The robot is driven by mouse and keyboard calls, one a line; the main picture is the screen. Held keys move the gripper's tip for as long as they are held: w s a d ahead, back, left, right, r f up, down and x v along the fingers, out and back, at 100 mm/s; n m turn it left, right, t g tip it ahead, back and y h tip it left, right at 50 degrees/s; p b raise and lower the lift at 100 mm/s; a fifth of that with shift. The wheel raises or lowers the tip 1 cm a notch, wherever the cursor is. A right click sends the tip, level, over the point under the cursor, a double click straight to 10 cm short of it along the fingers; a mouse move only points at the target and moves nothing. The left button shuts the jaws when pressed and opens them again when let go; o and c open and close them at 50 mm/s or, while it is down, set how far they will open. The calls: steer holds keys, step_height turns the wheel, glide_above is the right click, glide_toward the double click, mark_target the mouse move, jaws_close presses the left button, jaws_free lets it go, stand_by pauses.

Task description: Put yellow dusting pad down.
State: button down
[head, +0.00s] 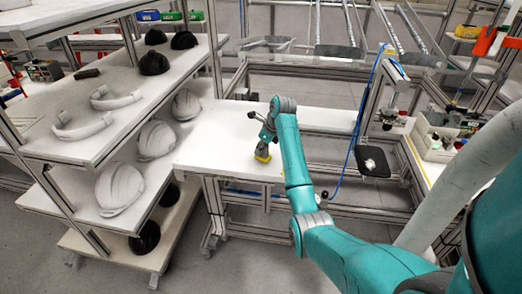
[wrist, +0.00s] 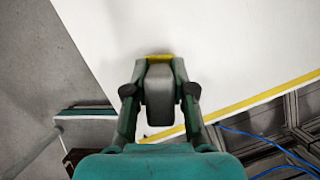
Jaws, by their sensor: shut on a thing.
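The yellow dusting pad (head: 262,157) is at the tip of my gripper (head: 265,147), low over the white table (head: 215,140) near its front edge. I cannot tell whether the pad touches the tabletop. In the wrist view, my gripper (wrist: 159,95) is shut on a dark grey block-like part, and a strip of the yellow pad (wrist: 160,57) shows beyond it. The white tabletop (wrist: 220,40) lies beneath and ahead.
On the left, a shelf rack holds white helmet shells (head: 120,188), black shells (head: 154,62) and white curved parts (head: 84,127). A blue cable (head: 357,130) hangs right of my arm. A black pad-like tray (head: 374,161) sits farther right. The tabletop left of my gripper is clear.

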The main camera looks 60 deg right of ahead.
steer(key=shift+f, duration=0.35)
steer(key=shift+f, duration=0.1)
steer(key=c, duration=1)
jaws_free()
